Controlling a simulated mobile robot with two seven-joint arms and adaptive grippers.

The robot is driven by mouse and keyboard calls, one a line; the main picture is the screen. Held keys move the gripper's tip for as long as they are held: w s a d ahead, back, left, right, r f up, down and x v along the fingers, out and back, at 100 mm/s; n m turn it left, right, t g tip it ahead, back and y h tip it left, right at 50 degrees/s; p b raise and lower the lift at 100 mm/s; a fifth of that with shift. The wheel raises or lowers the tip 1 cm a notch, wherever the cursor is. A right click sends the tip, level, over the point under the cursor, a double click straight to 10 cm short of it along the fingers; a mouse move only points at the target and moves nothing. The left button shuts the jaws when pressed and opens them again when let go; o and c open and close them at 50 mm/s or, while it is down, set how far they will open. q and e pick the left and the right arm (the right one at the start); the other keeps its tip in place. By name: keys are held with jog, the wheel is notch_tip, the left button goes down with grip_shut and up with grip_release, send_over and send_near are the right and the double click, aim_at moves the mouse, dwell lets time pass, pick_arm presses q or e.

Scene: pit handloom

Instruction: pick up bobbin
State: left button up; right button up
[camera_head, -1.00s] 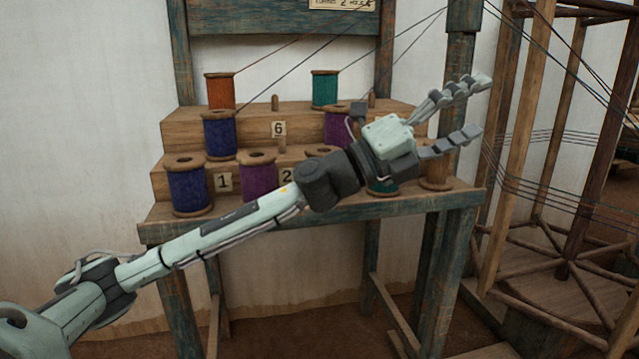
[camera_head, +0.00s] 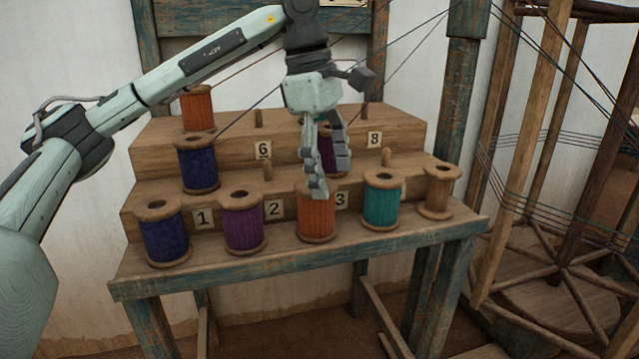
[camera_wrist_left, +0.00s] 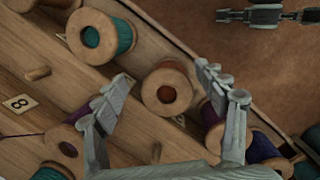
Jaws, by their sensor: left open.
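My left gripper (camera_head: 332,180) points down, open, over the bottom step of a wooden bobbin rack. An orange bobbin (camera_head: 317,222) stands upright under its fingers, and the fingers hide part of its top. In the left wrist view the orange bobbin's round top with a dark hole (camera_wrist_left: 167,90) lies between the two spread fingers (camera_wrist_left: 162,78). I cannot tell whether they touch it. A grey gripper-like part (camera_wrist_left: 262,15), which looks like my right one, shows small at the top of the left wrist view; its finger state is unclear.
On the same step stand blue (camera_head: 164,236), purple (camera_head: 242,224), teal (camera_head: 382,201) and bare wooden (camera_head: 440,192) bobbins. Another blue bobbin (camera_head: 198,166) stands higher, and threads rise from the upper bobbins. A wooden reel frame (camera_head: 560,200) stands right. Pegs (camera_head: 386,157) stick up from the steps.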

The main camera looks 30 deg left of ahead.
aim_at(316, 213)
pick_arm(q)
jog(key=a+f, duration=0.1)
jog(key=f, duration=0.2)
jog(key=f+y, duration=0.1)
jog(key=f, duration=0.1)
jog(key=a+f+n+g+y, duration=0.1)
jog(key=f, duration=0.2)
jog(key=shift+s+a+f, duration=0.2)
jog(key=shift+a+f, duration=0.15)
pick_arm(e)
jog(key=shift+m+g+y, duration=0.4)
jog(key=shift+g+y, duration=0.1)
jog(key=shift+y, duration=0.3)
jog(key=s+a, duration=0.1)
jog(key=s+a+f, duration=0.1)
jog(key=a, duration=0.1)
jog(key=s+a, duration=0.1)
jog(key=shift+a+f, duration=0.25)
jog(key=shift+a, duration=0.1)
pick_arm(q)
jog(key=shift+c, duration=0.3)
jog(key=c, duration=0.9)
